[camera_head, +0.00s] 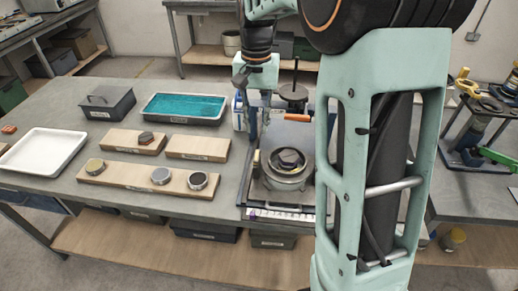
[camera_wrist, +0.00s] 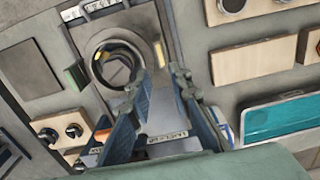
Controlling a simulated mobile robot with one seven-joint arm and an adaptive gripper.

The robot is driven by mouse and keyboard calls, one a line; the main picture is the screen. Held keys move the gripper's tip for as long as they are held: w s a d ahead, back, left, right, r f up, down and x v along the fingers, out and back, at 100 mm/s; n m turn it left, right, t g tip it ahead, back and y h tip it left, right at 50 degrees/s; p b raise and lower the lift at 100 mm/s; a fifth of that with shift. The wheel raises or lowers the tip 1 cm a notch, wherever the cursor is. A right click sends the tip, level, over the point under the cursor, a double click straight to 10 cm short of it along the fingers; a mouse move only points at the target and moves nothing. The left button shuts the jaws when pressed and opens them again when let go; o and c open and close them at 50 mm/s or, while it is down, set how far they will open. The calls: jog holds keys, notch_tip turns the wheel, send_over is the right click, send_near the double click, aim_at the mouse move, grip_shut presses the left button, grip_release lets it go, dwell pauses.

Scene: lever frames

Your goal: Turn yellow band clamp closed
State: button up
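A round metal fixture (camera_head: 283,180) with a dark ring on top stands on a grey plate at the bench's right part. A small yellow upright handle (camera_head: 256,163), which looks like the yellow clamp's lever, is at the fixture's left side. In the wrist view the ring (camera_wrist: 97,60) shows with the yellow handle (camera_wrist: 158,52) beside it. My gripper (camera_head: 258,134) hangs above and behind the fixture. In the wrist view its blue fingers (camera_wrist: 164,82) are apart with nothing between them. They are clear of the yellow handle. I cannot tell the clamp's exact state.
A green handle (camera_wrist: 75,73) is across the ring from the yellow one. A dark post with a disc (camera_head: 293,92) stands behind the fixture. Wooden blocks (camera_head: 198,147), a teal-lined tray (camera_head: 184,107) and a white tray (camera_head: 42,151) lie to the left.

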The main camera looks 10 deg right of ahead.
aim_at(257, 155)
notch_tip(257, 155, down, 10)
jog(key=shift+f, duration=0.25)
dwell(0.3)
grip_shut()
